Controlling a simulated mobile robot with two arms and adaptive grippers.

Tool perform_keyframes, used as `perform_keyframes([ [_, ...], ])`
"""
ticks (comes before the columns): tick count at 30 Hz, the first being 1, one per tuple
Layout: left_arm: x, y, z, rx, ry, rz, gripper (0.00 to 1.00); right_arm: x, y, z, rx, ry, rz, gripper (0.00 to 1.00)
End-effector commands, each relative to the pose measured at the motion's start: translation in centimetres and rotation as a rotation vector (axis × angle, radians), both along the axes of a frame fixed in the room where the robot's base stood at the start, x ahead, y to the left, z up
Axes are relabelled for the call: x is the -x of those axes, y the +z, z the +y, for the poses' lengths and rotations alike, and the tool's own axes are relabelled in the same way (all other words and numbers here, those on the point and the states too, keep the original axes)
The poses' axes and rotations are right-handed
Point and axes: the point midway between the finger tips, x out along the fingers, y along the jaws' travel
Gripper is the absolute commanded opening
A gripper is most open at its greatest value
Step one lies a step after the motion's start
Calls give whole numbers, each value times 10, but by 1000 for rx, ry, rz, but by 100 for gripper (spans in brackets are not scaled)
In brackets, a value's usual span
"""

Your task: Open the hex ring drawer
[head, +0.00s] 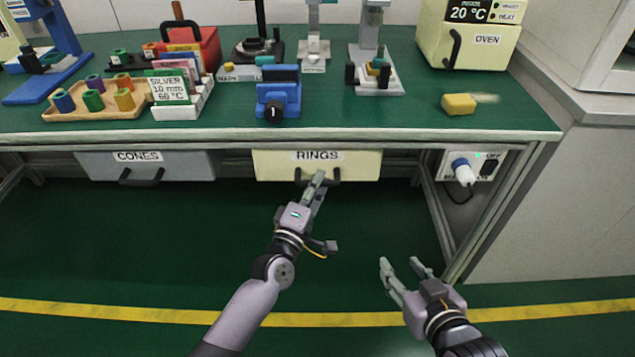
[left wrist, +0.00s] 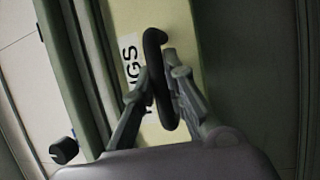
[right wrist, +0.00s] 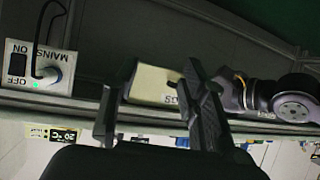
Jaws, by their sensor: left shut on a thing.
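The cream drawer labelled RINGS (head: 270,168) is under the bench's front edge, at the middle of the head view. Its black handle (head: 334,175) is partly hidden by my left gripper (head: 314,180). In the left wrist view the handle (left wrist: 154,62) passes between the fingers of my left gripper (left wrist: 160,88), which is shut on it. I cannot tell whether the drawer is slightly out. The drawer also shows in the right wrist view (right wrist: 150,84). My right gripper (head: 402,265) is open and empty, low and to the right, apart from the drawer.
A grey CONES drawer (head: 190,165) is to the left under the bench (head: 350,120). A mains box (head: 468,165) with a plug is to the right. An oven (head: 468,46), a card rack, a tray of rings and a blue vise (head: 278,98) stand on top. The floor in front is clear.

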Motion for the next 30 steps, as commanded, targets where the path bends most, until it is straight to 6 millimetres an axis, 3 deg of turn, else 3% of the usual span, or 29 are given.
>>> perform_keyframes([
  [5,7,0,0,2,0,2,0,7,-7,-4,15,-6,58,40],
  [10,27,1,0,1,-1,5,0,33,-31,-15,56,-18,237,40],
  [15,58,2,0,1,-1,7,0,85,-59,-33,116,-39,519,40],
  [20,93,1,0,2,-1,7,0,142,-72,-49,168,-59,778,40],
  [28,152,1,0,1,-2,7,0,139,-55,-48,166,-57,767,40],
  [30,166,1,0,2,-1,6,0,137,-59,-48,166,-56,770,40],
])
